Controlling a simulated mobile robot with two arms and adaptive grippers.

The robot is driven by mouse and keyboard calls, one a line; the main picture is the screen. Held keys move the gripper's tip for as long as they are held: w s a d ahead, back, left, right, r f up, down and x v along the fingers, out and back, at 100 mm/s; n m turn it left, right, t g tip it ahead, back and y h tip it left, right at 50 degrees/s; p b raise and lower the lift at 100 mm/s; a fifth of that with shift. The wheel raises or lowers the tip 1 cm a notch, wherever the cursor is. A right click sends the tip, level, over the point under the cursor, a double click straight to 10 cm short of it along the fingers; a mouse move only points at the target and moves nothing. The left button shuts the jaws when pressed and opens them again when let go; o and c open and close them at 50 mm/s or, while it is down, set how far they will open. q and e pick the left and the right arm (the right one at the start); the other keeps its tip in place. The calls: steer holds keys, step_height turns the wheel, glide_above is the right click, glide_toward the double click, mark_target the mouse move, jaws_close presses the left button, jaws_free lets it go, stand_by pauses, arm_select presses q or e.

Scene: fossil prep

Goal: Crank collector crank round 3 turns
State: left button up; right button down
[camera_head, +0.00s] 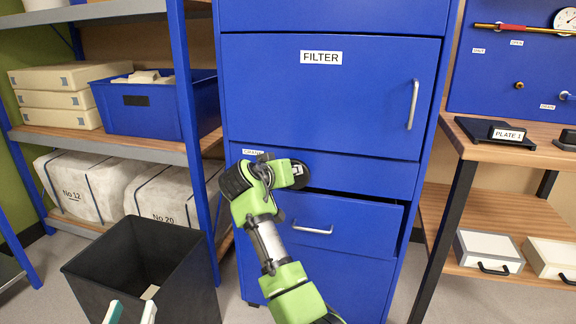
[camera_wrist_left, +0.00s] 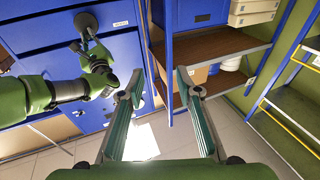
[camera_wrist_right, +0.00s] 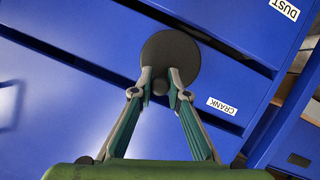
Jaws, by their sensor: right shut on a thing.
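The collector crank, a dark round disc (camera_head: 235,183) with a small knob, sits on the blue cabinet front below the FILTER door. In the right wrist view, the disc (camera_wrist_right: 178,52) fills the centre. My right gripper (camera_wrist_right: 160,80) is shut on the crank's knob, with a fingertip on either side. In the head view my right wrist hides those fingers and part of the disc. My left gripper (camera_head: 131,308) is low at the left. In the left wrist view, its fingers (camera_wrist_left: 160,77) are spread apart with nothing between them.
A CRANK label (camera_wrist_right: 222,106) is beside the disc. A drawer (camera_head: 340,226) below the crank stands slightly open. A dark open bin (camera_head: 82,268) is on the floor near my left gripper. Shelves stand left; a wooden workbench (camera_head: 466,140) stands right.

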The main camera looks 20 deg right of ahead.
steer(key=shift+s+d+m+t+y+p, duration=0.3)
steer(key=shift+d+m+y+p, duration=0.15)
steer(key=shift+m+p, duration=0.35)
arm_select(q)
steer(key=s+a+f+g+y, duration=0.1)
steer(key=f+g, duration=0.3)
steer(key=f, duration=0.4)
steer(key=s+a+f+g+y+p, duration=0.1)
steer(key=s+a+f+g, duration=0.1)
steer(key=s+f+g, duration=0.2)
steer(key=shift+s+a+f+g+y, duration=0.15)
steer(key=shift+a+f+g+y, duration=0.2)
steer(key=shift+f, duration=1.5)
arm_select(e)
steer(key=shift+s+d+f+m+t+y, duration=0.1)
steer(key=shift+d+f+m+t+y, duration=0.1)
steer(key=shift+m+y, duration=0.25)
steer(key=shift+s+d+f+m+t+y, duration=0.1)
steer(key=shift+f+m+t+y, duration=0.1)
steer(key=shift+m, duration=0.45)
arm_select(q)
steer(key=shift+d, duration=0.1)
arm_select(e)
steer(key=c, duration=2)
jaws_free()
steer(key=shift+o, duration=0.2)
step_height(320, 180, up, 10)
steer(key=shift+r, duration=0.1)
